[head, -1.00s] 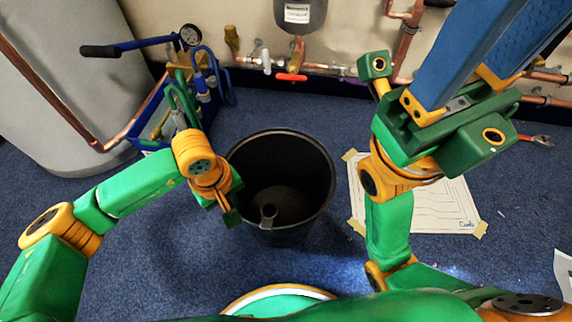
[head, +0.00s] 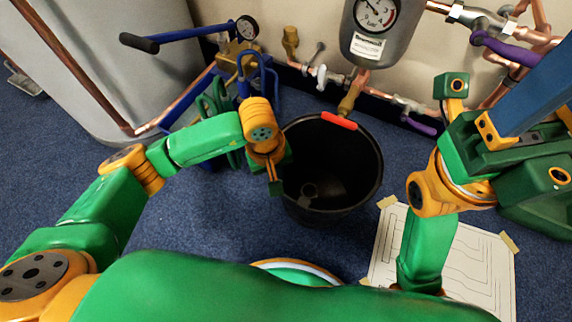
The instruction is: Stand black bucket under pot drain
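The black bucket (head: 358,172) stands upright on the blue carpet, mouth up. A grey pot (head: 362,48) with a gauge hangs above and beyond it. The pot's brass drain (head: 350,100), with a red handle (head: 339,121), overlaps the bucket's far rim in this view; the height gap cannot be judged. My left gripper (head: 274,182) is at the bucket's left rim and seems shut on it; the inner finger is partly hidden.
A blue tool carrier with a pump (head: 245,60) stands left of the bucket. Copper pipes and valves (head: 400,103) run along the wall. A taped paper drawing (head: 465,265) lies to the right. A large grey tank (head: 125,50) is at the far left.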

